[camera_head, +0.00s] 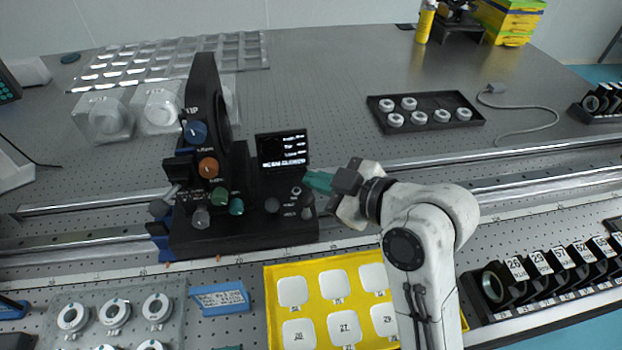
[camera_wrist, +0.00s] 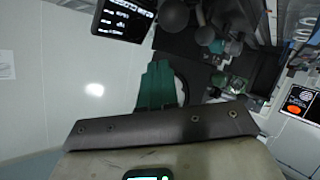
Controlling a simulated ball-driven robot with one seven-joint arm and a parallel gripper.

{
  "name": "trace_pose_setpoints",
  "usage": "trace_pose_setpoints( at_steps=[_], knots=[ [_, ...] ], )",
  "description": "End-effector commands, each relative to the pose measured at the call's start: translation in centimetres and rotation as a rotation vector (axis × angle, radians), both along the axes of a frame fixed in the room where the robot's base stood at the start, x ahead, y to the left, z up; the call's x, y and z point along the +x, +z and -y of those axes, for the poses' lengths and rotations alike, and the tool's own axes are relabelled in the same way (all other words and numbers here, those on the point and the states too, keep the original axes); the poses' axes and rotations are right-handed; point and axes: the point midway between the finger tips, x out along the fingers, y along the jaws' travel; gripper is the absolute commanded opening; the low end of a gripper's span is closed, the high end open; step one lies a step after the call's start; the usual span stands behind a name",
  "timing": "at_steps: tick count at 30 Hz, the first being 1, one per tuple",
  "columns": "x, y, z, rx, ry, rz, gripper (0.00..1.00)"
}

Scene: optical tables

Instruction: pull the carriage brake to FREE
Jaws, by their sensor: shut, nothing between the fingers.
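The black carriage (camera_head: 245,238) sits on the long rail and bears an upright black mount (camera_head: 205,100) with blue, orange and green knobs. A small screen (camera_head: 282,150) with white text stands at its right; it also shows in the wrist view (camera_wrist: 124,18). Several dark knobs are on the carriage, and a blue part (camera_head: 160,232) is at its left end. I cannot tell which part is the brake, nor read its setting. My gripper (camera_head: 310,180) has its green fingers together and empty, just right of the carriage below the screen. The fingers also show in the wrist view (camera_wrist: 157,72).
A yellow tray (camera_head: 277,273) with white squares lies in front of the carriage. A blue block (camera_head: 220,298) lies left of it. A row of black numbered holders (camera_head: 550,275) is at the right. The rail right of my arm is clear.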

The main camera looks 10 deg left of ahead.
Motion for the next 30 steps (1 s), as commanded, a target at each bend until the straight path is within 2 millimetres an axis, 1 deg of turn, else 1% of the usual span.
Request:
trace_pose_setpoints(
  at_steps=[1,9,13,18,30],
  knots=[
    [-0.3,0.2,0.7,0.001,-0.003,0.001,0.0],
    [-2.5,1.8,4.0,0.001,-0.003,0.002,0.0],
    [-3.3,2.4,5.1,0.001,-0.002,0.0,0.0],
    [-3.7,2.7,5.6,0.0,-0.002,-0.001,0.0],
    [-3.7,2.7,5.6,0.001,0.0,-0.001,0.0]
  ],
)
